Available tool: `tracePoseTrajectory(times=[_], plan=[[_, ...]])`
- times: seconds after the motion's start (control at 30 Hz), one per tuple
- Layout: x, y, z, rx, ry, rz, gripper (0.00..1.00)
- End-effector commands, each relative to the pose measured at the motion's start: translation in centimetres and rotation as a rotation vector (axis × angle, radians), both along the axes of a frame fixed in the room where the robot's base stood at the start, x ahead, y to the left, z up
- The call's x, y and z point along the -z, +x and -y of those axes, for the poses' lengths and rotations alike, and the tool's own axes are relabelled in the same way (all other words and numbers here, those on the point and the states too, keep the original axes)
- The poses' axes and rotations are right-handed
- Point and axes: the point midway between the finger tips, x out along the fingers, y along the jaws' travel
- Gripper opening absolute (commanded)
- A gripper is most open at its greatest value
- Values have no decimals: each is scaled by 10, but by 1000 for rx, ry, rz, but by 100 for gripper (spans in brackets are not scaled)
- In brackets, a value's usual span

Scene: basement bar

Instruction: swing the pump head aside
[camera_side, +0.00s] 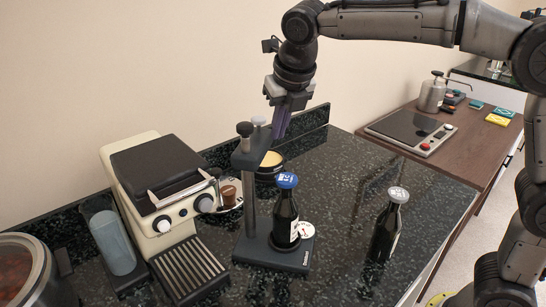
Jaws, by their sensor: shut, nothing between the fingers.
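A dark bottling stand has a flat base (262,254) and an upright column (249,200) on the counter. Its pump head (252,155) is a dark block at the column's top, with a knob (245,129) and a small grey-topped plunger above it. A dark bottle with a blue cap (287,181) stands upright on the base, right of the column. The pump head does not appear to be over this cap. My gripper (280,133) is shut and empty, with purplish fingers pointing down just right of the pump head. I cannot tell whether they touch it.
A cream coffee machine (165,200) stands left, with a blue-grey cup (112,243) beside it. Another dark bottle (387,228) stands right. A yellow-topped round container (270,164) is behind the stand. The counter between the bottles is clear.

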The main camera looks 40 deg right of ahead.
Motion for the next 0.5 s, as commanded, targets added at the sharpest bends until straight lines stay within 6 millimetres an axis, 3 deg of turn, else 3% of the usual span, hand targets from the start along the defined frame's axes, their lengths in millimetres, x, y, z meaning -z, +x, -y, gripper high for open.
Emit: tracePoseTrajectory(times=[0.17, 0.4, 0.5], plan=[[-1, -5, 3, 1, 1, 2, 0], [-1, -37, 25, 3, 1, 2, 0], [-25, -41, 28, 2, 2, 6, 0]])
